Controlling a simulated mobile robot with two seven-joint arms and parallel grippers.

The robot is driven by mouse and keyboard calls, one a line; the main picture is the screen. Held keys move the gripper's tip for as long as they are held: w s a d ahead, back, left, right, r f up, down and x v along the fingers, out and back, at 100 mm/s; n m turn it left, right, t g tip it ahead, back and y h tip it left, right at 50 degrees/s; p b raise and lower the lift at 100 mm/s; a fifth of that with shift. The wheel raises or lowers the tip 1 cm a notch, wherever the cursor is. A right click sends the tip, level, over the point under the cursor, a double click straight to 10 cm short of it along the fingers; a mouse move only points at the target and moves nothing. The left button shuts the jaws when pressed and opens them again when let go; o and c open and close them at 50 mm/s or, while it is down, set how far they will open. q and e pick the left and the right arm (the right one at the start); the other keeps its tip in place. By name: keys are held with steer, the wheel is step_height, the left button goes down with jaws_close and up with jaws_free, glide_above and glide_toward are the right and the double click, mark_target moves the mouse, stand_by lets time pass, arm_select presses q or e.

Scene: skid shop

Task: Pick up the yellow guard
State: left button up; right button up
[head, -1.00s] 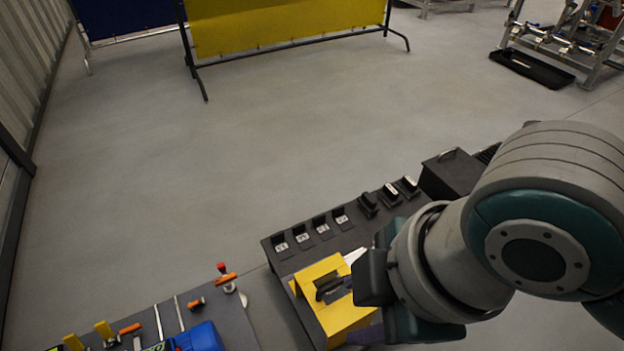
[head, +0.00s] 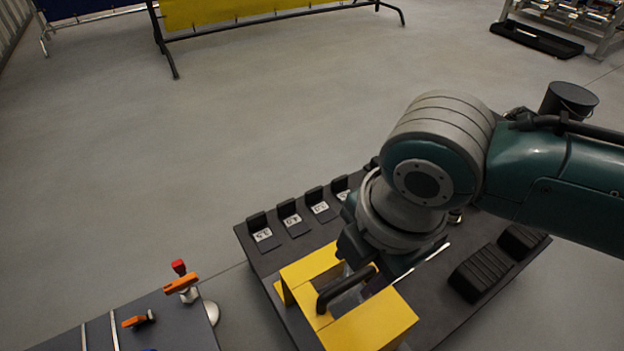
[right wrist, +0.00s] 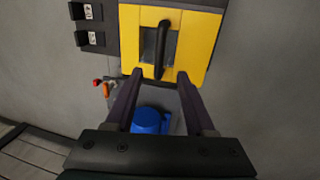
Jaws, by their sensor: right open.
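The yellow guard (head: 372,324), a boxy yellow piece with a black bar handle (head: 345,288) and a window in its top, sits on a dark bench top (head: 262,262). My right gripper (head: 372,262) is over the guard near the handle; its own wrist partly hides the fingers. In the right wrist view the guard (right wrist: 197,45) lies ahead of the open fingers (right wrist: 160,76). The handle (right wrist: 164,48) lines up with the gap between them, and I see no clear contact. My left gripper is not in view.
Several small black holders with white labels (head: 290,218) line the bench's back edge. Dark ridged blocks (head: 485,272) stand on its right. Another bench (head: 185,335) with orange-handled clamps (head: 182,283) is at lower left.

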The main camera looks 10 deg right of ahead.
mark_target(347, 283)
steer(key=f+b, duration=0.2)
steer(key=f, duration=0.1)
steer(key=w+f+b, duration=0.1)
steer(key=f+b, duration=0.2)
steer(key=shift+w+f, duration=0.15)
steer(key=shift+f, duration=0.1)
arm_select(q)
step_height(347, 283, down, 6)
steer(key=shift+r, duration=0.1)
arm_select(e)
steer(key=shift+r, duration=0.1)
steer(key=c, duration=0.6)
jaws_close()
